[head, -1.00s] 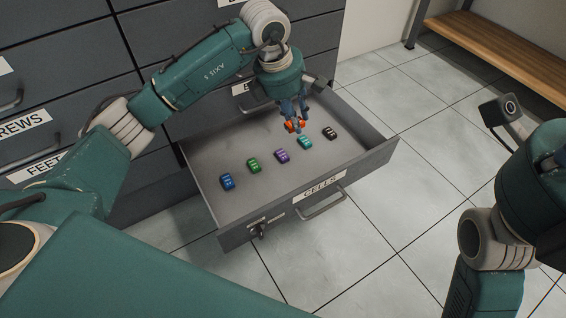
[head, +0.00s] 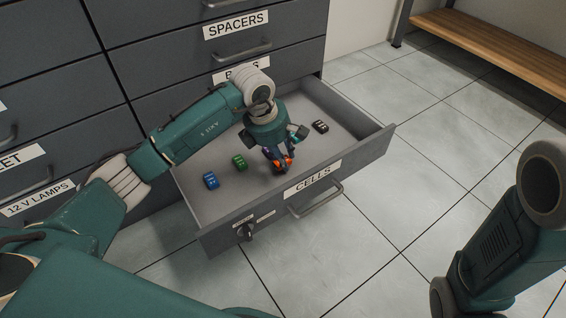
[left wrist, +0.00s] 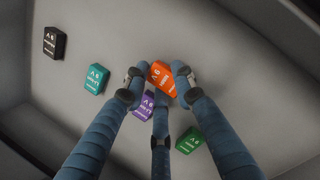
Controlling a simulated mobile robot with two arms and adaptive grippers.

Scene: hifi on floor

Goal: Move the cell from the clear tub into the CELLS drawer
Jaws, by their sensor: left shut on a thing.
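The orange cell (left wrist: 162,78) is held between the fingers of my left gripper (head: 280,163), which is shut on it. The gripper is inside the open CELLS drawer (head: 358,154), low over its floor. Whether the cell touches the floor I cannot tell. A purple cell (left wrist: 146,105) lies close beside the held one, partly behind a finger. My right gripper is out of the picture; only part of that arm shows. The clear tub is not in view.
In the drawer lie a blue cell (head: 211,180), a green cell (head: 240,161), a teal cell (left wrist: 96,78) and a black cell (head: 320,126), spaced in a row. Closed drawers stand behind and left. A wooden bench (head: 500,42) is at the back right.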

